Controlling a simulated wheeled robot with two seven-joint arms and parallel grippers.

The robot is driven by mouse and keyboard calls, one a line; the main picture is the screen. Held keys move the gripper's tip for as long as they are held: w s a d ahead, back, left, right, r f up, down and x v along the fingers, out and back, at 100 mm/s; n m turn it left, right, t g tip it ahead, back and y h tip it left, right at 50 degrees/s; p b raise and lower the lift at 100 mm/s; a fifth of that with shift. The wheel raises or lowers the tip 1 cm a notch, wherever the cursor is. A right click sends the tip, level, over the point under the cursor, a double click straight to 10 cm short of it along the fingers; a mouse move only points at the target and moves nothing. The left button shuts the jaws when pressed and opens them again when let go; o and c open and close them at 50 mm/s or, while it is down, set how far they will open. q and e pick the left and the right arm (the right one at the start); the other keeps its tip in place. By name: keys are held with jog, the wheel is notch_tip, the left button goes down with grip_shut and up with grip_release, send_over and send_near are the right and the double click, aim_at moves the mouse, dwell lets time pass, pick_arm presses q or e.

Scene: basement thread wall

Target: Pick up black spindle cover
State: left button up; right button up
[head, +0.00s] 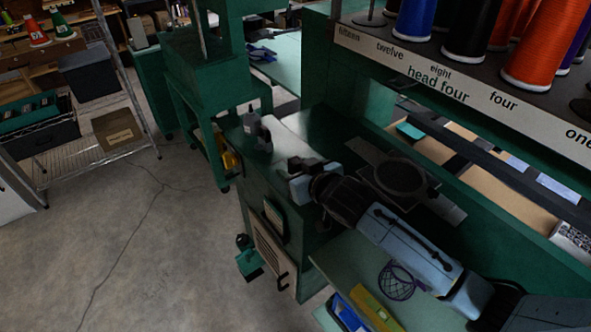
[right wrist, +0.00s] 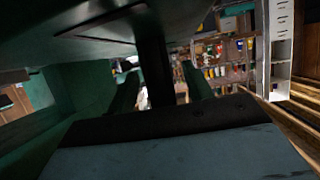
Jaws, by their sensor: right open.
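My right arm reaches in from the lower right in the head view, and its gripper (head: 303,179) is over the green machine top (head: 325,131). The gripper is open, and I see nothing between its fingers. A black round piece (head: 402,177) lies on a grey plate to the right of the gripper, behind my forearm. I cannot tell whether it is the spindle cover, and no other thing is clearly that cover. In the right wrist view a dark flat underside and a dark post fill the upper left. My left gripper is not in view.
A thread rack (head: 455,70) with several large spools stands above at the right. A purple wire basket (head: 397,281) is below my arm. Open concrete floor (head: 150,250) lies left.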

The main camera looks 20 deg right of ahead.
jog(key=shift+w+f, duration=0.15)
jog(key=shift+w, duration=0.15)
jog(key=c, duration=1.1)
jog(key=shift+o, duration=0.2)
